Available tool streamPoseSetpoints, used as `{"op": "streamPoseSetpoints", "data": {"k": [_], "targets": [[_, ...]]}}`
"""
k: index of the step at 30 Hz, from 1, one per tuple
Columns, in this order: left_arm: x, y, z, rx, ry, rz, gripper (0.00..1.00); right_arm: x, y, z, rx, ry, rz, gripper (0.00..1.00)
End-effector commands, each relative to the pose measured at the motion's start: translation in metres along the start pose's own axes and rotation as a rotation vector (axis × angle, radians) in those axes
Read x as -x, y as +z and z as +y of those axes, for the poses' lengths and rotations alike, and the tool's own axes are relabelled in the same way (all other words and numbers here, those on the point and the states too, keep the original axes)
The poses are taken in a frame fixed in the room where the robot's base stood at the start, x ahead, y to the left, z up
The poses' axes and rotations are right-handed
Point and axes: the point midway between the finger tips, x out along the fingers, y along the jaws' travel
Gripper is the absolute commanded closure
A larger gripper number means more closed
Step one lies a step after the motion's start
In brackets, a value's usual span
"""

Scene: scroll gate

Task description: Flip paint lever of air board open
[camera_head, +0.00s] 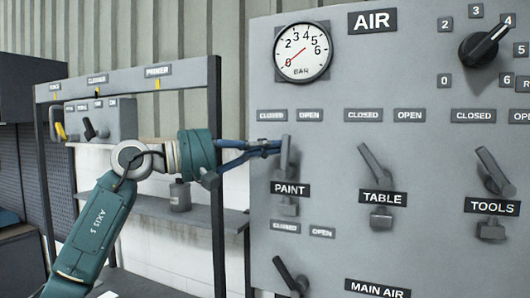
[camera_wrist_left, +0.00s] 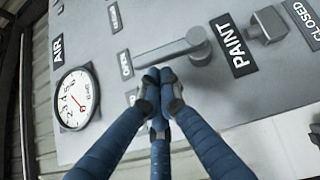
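The air board (camera_head: 400,190) is a grey panel on the right with the AIR sign at its top. Its paint lever (camera_head: 286,155) is a grey handle above the PAINT label (camera_head: 290,189). It stands nearly upright, between the CLOSED (camera_head: 272,115) and OPEN (camera_head: 309,115) labels. My left gripper (camera_head: 272,149) is at the lever's left side near its upper part. In the left wrist view, the blue fingers (camera_wrist_left: 161,76) have their tips together beside the paint lever (camera_wrist_left: 165,52), touching or very close. The lever is not between them. My right gripper is out of view.
The table lever (camera_head: 375,165) and tools lever (camera_head: 494,170) are to the right, both leaning left. A pressure gauge (camera_head: 303,52) reads near 0 above, and a main air lever (camera_head: 290,276) is below. A dark-framed rack with a shelf (camera_head: 212,213) stands behind my left arm.

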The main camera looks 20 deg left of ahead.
Motion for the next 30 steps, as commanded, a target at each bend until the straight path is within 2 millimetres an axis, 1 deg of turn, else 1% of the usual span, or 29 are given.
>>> {"op": "streamPoseSetpoints", "data": {"k": [5,12,30], "targets": [[-0.006,0.007,0.004,-0.003,0.002,0.000,1.00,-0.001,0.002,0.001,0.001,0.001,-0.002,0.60],[-0.014,0.015,0.006,-0.002,0.002,-0.001,1.00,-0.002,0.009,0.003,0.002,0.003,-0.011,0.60],[-0.019,0.019,0.006,-0.001,0.003,0.000,1.00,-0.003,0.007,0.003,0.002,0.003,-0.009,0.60]]}}
